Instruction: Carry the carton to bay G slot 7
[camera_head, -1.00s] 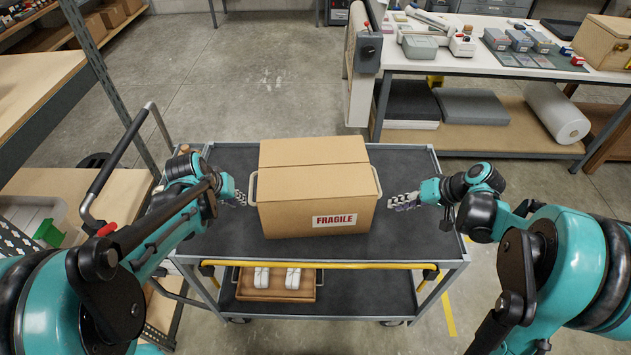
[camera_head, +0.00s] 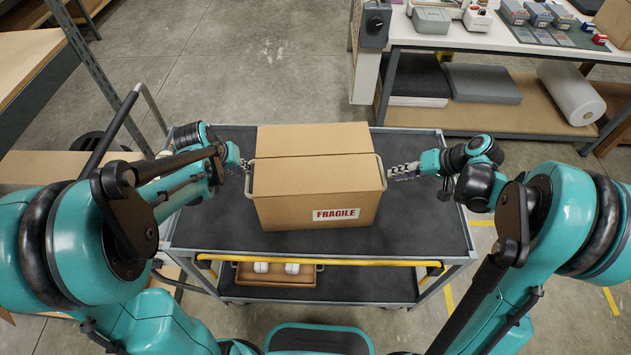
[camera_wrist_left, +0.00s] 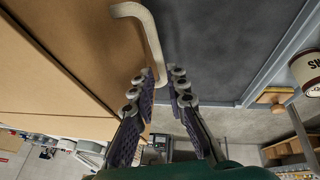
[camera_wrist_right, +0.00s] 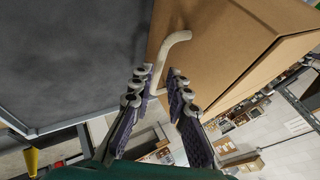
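The brown carton (camera_head: 300,200) with a red-on-white FRAGILE label (camera_head: 336,214) stands closed on the cart's dark top (camera_head: 420,222). A pale handle sits on each side of it. My left gripper (camera_head: 246,167) is at the carton's left side; in the left wrist view its fingers (camera_wrist_left: 167,85) are parted, with the left handle (camera_wrist_left: 146,32) close to the fingertips. My right gripper (camera_head: 392,172) is at the carton's right side; in the right wrist view its fingers (camera_wrist_right: 160,82) are parted around the lower end of the right handle (camera_wrist_right: 170,48).
The cart has a yellow front bar (camera_head: 320,264) and a lower shelf with a wooden tray (camera_head: 250,278) holding white items. A workbench (camera_head: 470,40) with boxes and tools stands behind right. Shelving (camera_head: 35,50) stands at the left. Open floor (camera_head: 240,60) lies behind the cart.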

